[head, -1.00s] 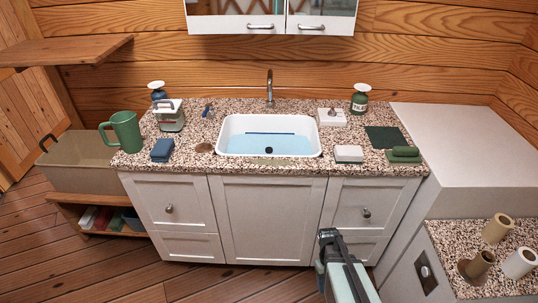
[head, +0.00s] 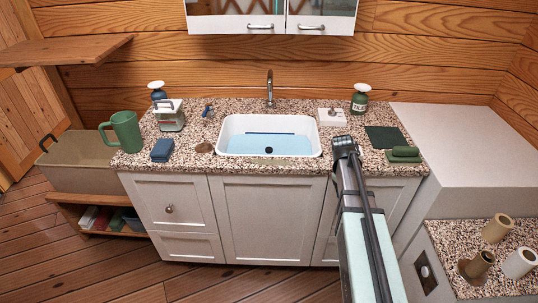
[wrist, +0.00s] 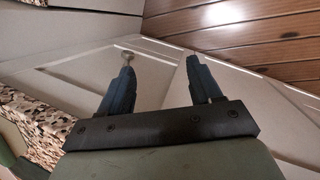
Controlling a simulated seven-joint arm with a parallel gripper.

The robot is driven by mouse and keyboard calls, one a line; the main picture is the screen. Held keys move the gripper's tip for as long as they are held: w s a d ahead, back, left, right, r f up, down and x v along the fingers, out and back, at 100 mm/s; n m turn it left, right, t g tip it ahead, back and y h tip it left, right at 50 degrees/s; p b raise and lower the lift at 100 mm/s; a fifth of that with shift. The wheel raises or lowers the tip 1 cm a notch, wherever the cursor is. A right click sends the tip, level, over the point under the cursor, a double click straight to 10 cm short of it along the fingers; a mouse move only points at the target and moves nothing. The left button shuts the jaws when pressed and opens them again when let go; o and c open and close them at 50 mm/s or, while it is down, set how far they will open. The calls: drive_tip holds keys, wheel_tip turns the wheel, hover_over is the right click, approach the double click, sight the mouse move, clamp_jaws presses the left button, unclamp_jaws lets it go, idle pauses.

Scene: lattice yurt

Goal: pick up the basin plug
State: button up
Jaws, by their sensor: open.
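A small dark round spot (head: 269,149) shows at the front of the white basin (head: 228,130); I cannot tell whether it is the basin plug or the drain hole. The basin holds pale blue water and is set into the speckled counter (head: 180,185). My gripper (head: 345,141) is at the counter's front edge, right of the basin and apart from the spot. In the wrist view my gripper (wrist: 160,58) is open with nothing between its fingers. The wrist view shows cabinet fronts and floor, and no plug.
A tap (head: 269,88) stands behind the basin. Left are a green mug (head: 126,132), a blue block (head: 162,150) and a brown round item (head: 204,147). Right are a green block (head: 403,155), a dark green cloth (head: 386,137) and a green bottle (head: 360,99). A mirrored cabinet (head: 270,24) hangs above.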

drive_tip(key=w+r+n, duration=0.1)
drive_tip(key=w+r, duration=0.1)
drive_tip(key=r, duration=0.3)
drive_tip(key=w+r+n, duration=0.1)
drive_tip(key=w+r, duration=0.2)
drive_tip(key=r, duration=0.2)
drive_tip(key=w+r+n+t, duration=0.1)
drive_tip(key=w+r, duration=0.2)
drive_tip(key=r, duration=0.2)
drive_tip(key=shift+a, duration=0.2)
drive_tip(key=w+a+f+n+y, duration=0.1)
drive_tip(key=w+a+f+n, duration=0.1)
drive_tip(key=w+a+n, duration=1)
drive_tip(key=n+y, duration=0.2)
drive_tip(key=n, duration=0.5)
hover_over(269, 148)
wheel_tip(269, 148, down, 4)
drive_tip(key=r, duration=0.1)
drive_tip(key=shift+t, duration=0.3)
wheel_tip(269, 148, down, 8)
drive_tip(key=shift+d+f, duration=0.15)
drive_tip(key=shift+s+f, duration=0.1)
drive_tip(key=shift+f, duration=2.6)
drive_tip(key=shift+c, duration=0.3)
